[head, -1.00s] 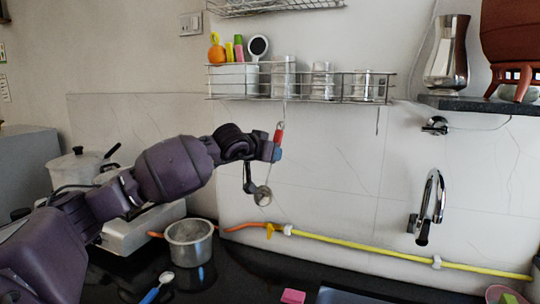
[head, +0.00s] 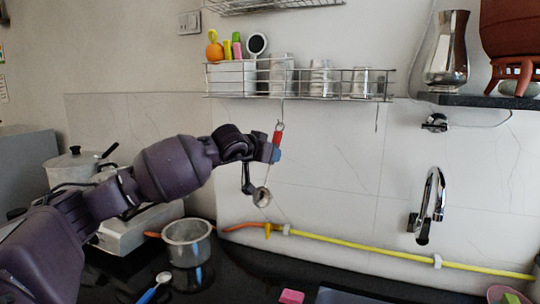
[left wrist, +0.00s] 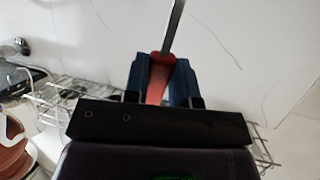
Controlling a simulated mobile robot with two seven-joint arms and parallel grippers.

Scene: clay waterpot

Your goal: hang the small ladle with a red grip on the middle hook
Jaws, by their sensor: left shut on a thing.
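My left gripper (head: 276,154) is shut on the red grip of the small ladle (head: 277,138) in front of the tiled wall. The ladle hangs near upright, its metal bowl (head: 262,197) below the gripper. In the left wrist view, the red grip (left wrist: 158,82) sits between the blue fingers (left wrist: 163,85), with the metal shaft running up. A thin wire hook (head: 282,108) hangs from the rack just above the ladle's top end; I cannot tell if they touch. Another thin hook (head: 377,118) hangs to the right. My right gripper is not in view.
Below are a metal pot (head: 188,241), a blue-handled ladle (head: 150,294), a yellow hose (head: 360,250) and a pink block (head: 291,297). A faucet (head: 432,205) is at right. The wall between hooks is clear.

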